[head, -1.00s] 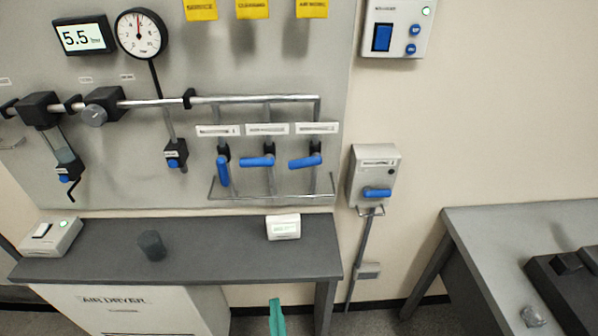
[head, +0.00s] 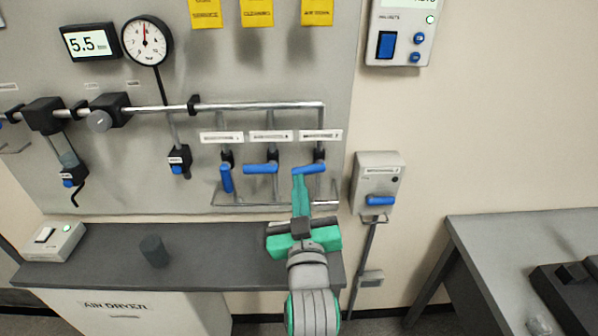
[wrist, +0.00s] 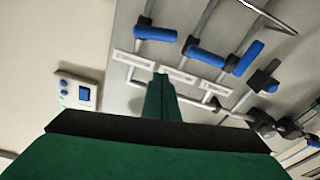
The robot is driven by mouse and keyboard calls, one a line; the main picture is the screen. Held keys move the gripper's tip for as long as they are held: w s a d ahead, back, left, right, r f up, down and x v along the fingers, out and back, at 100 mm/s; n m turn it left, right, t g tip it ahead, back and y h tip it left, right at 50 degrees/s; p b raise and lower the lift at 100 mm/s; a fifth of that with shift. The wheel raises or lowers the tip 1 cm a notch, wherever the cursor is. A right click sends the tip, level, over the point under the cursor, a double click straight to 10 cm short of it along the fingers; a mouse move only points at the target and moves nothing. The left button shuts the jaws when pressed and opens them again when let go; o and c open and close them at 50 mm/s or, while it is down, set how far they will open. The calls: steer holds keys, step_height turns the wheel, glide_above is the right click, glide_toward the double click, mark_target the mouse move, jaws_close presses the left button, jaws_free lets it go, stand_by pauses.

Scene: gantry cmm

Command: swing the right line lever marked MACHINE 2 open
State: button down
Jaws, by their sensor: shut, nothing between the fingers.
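Three blue-handled levers hang under white labels on the grey panel; the label text is too small to read. The right lever (head: 309,170) lies roughly crosswise to its pipe, its handle pointing left and slightly down. It also shows in the wrist view (wrist: 155,33). Its label (head: 321,135) sits just above. My gripper (head: 299,180) is shut and empty, its green fingers pointing up, with tips overlapping the lever's left end in the head view. In the wrist view the fingertips (wrist: 160,78) appear apart from the handle, nearer the labels.
The middle lever (head: 260,168) lies crosswise and the left lever (head: 227,178) hangs along its pipe. A wall box (head: 378,180) with a blue handle is close on the right. A thin rail (head: 240,205) runs below the levers. A dark bench (head: 210,255) stands beneath.

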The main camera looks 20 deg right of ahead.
mark_target(302, 169)
steer(key=shift+w+d+f, duration=0.4)
steer(key=shift+w+d, duration=0.2)
steer(key=shift+w, duration=0.8)
steer(key=shift+w+d+f, duration=0.4)
steer(key=shift+w+d, duration=0.15)
steer(key=shift+w, duration=0.9)
steer(key=shift+w+d+f, duration=0.4)
steer(key=shift+w+d, duration=0.2)
steer(key=shift+w, duration=0.8)
steer(key=shift+w, duration=0.1)
